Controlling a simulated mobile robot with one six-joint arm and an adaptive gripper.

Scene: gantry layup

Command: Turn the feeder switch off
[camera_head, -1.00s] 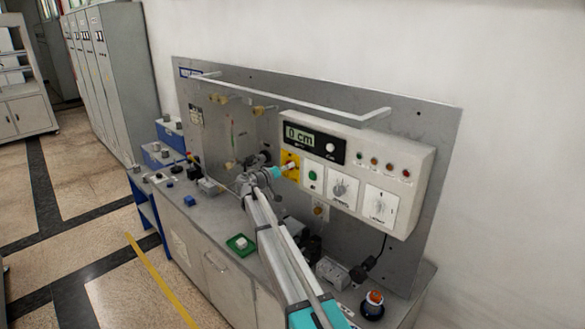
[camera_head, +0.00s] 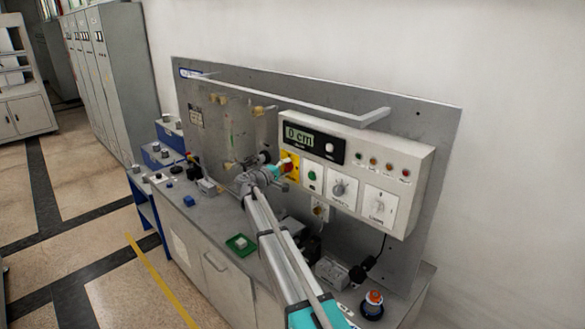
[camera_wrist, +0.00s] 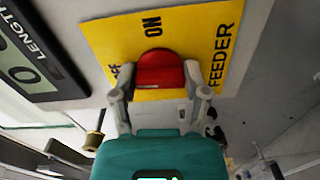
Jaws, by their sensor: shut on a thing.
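The feeder switch is a red knob (camera_wrist: 160,68) on a yellow plate (camera_wrist: 105,38) with FEEDER and ON printed on it, and a partly hidden word ending in FF. My gripper (camera_wrist: 160,80) is shut on the red knob, one finger on each side, in the wrist view. The teal gripper body is just below the knob in that view. In the head view the yellow plate (camera_head: 293,158) is at the left end of the white control box, and my gripper is up against it, hiding part of the plate and knob. The knob's exact setting is hard to tell.
The control box (camera_head: 425,165) also has a display reading 0 cm (camera_head: 300,135), a green button (camera_head: 312,176) and dials close to the right of the switch. A metal rail (camera_head: 300,97) runs above. A red-topped button (camera_head: 373,297) stands on the bench.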

